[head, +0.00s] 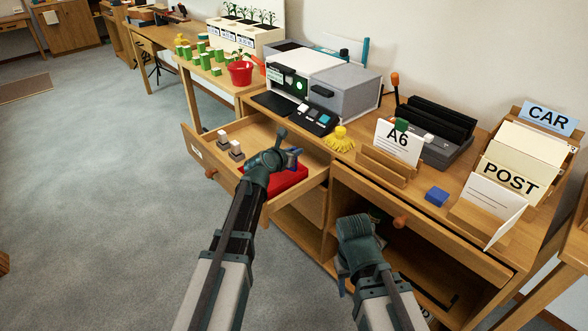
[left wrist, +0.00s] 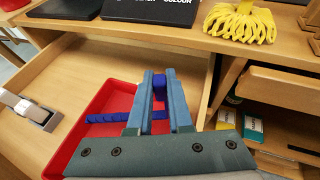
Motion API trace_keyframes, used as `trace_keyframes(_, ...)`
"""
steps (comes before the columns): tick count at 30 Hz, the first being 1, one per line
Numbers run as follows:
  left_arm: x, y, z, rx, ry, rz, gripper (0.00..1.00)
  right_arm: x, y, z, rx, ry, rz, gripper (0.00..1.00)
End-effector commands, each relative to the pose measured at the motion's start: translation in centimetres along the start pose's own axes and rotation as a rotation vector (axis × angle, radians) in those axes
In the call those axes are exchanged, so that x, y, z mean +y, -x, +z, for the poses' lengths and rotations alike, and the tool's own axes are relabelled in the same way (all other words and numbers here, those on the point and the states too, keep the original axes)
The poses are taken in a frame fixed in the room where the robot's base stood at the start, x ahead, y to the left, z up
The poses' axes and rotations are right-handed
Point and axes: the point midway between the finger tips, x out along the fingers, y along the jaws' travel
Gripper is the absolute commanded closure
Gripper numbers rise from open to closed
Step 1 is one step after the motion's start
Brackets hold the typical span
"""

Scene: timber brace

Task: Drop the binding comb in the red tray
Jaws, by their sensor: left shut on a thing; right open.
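The red tray (head: 290,179) lies inside the pulled-out drawer; it also shows in the left wrist view (left wrist: 70,150). My left gripper (head: 288,154) is above the tray, shut on the blue binding comb (head: 293,158). In the left wrist view the comb (left wrist: 159,82) shows as a blue piece between the fingertips. A ridged blue strip (left wrist: 105,117) also shows across the tray, partly behind a finger; I cannot tell whether it is part of the held comb. My right gripper (head: 345,280) is open, low in front of the cabinet, its fingers mostly hidden.
An open shelf lies below the right drawer.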

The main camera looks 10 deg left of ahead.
Motion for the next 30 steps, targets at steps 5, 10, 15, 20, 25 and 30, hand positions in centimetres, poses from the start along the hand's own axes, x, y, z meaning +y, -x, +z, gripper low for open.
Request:
trace_keyframes(5, 0.0, -0.1, -0.2, 0.000, 0.000, 0.000, 1.00, 0.0, -0.2, 0.0, 0.000, 0.000, 0.001, 0.50)
trace_keyframes(10, 0.0, -0.7, -1.7, 0.000, 0.000, 0.000, 1.00, -0.1, -1.8, -0.1, 0.000, 0.001, 0.003, 0.50)
trace_keyframes(15, 0.0, -1.5, -3.5, 0.000, 0.000, 0.000, 1.00, -0.3, -3.8, -0.2, 0.001, 0.003, 0.004, 0.50)
trace_keyframes(20, 0.0, -1.5, -3.5, 0.000, 0.000, 0.000, 1.00, -0.3, -3.8, -0.2, 0.001, 0.004, 0.005, 0.50)
trace_keyframes(25, 0.0, -1.4, -3.5, 0.000, 0.000, 0.000, 1.00, -0.3, -3.8, -0.2, 0.001, 0.004, 0.005, 0.50)
trace_keyframes(30, 0.0, -1.6, -3.8, 0.000, 0.000, 0.000, 0.75, -0.3, -4.0, -0.3, 0.001, 0.004, 0.004, 0.50)
